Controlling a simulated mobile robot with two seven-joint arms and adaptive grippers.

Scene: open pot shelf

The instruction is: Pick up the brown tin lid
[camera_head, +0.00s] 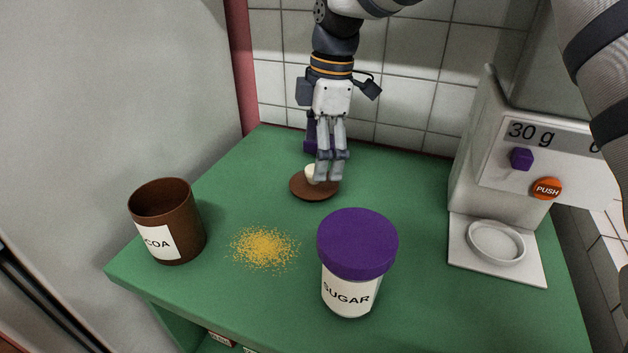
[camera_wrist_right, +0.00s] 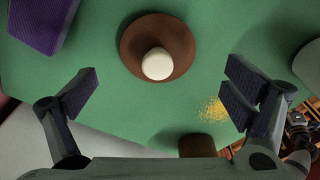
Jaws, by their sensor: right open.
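The brown tin lid (camera_head: 298,187) lies flat on the green worktop with its pale knob (camera_head: 311,171) upward. In the right wrist view the round brown lid (camera_wrist_right: 134,40) and white knob (camera_wrist_right: 157,63) are in full sight, beyond the fingertips. My right gripper (camera_head: 329,179) points down over the lid's right side and hides part of it in the head view. In the wrist view its fingers (camera_wrist_right: 160,92) are wide apart with nothing between them. I cannot tell the exact height above the lid. My left gripper is not in view.
An open brown cocoa tin (camera_head: 182,219) stands at left. Yellow grains (camera_head: 263,248) are spilled beside it. A purple-lidded sugar jar (camera_head: 357,246) stands in front. A dispenser (camera_head: 470,178) is at right. A purple object (camera_head: 309,137) sits behind my gripper, near the tiled wall.

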